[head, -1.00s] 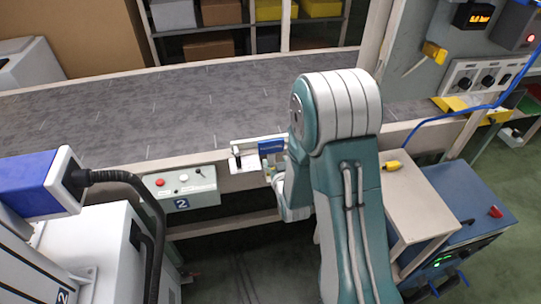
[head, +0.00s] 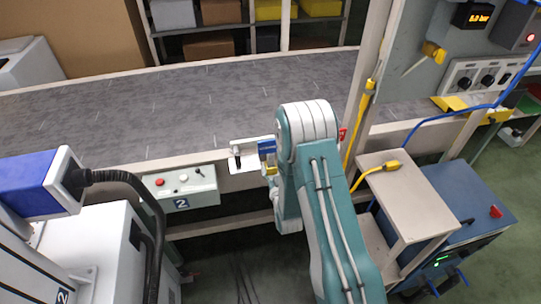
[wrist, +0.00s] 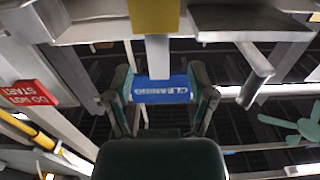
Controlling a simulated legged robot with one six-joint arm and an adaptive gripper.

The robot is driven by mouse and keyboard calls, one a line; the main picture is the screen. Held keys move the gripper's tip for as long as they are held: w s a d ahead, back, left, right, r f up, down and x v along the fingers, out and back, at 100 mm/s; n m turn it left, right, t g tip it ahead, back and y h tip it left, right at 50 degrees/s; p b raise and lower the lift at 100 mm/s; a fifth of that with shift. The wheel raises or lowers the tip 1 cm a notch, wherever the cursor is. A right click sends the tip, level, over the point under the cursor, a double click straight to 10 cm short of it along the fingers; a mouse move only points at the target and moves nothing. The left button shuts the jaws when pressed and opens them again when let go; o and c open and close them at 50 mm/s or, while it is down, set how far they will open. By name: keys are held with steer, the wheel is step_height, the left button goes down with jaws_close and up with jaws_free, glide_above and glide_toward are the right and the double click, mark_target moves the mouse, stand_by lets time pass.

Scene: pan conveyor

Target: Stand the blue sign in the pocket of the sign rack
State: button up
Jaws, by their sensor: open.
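The blue sign (head: 267,147) stands upright at the right end of the pale sign rack (head: 248,167), partly hidden by my arm. In the wrist view the blue sign (wrist: 161,90) reads CLEANING upside down and joins a pale stem, with a yellow block past the stem. My gripper (wrist: 161,72) is open, with one finger on each side of the sign. Narrow gaps seem to separate fingers and sign, but contact is not certain. I cannot tell whether the sign's foot is seated in the pocket.
A grey conveyor (head: 200,105) runs behind the rack. A control box (head: 182,188) with buttons hangs left of it. A post with a yellow cord (head: 357,125) and a small stand (head: 405,195) are to the right. A red DO NOT START tag (wrist: 28,93) shows at left.

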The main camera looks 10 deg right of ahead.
mark_target(271, 160)
steer(key=w, duration=0.4)
steer(key=shift+w+r, duration=0.15)
steer(key=shift+w, duration=0.2)
steer(key=shift+c, duration=0.3)
jaws_close()
steer(key=shift+r, duration=0.1)
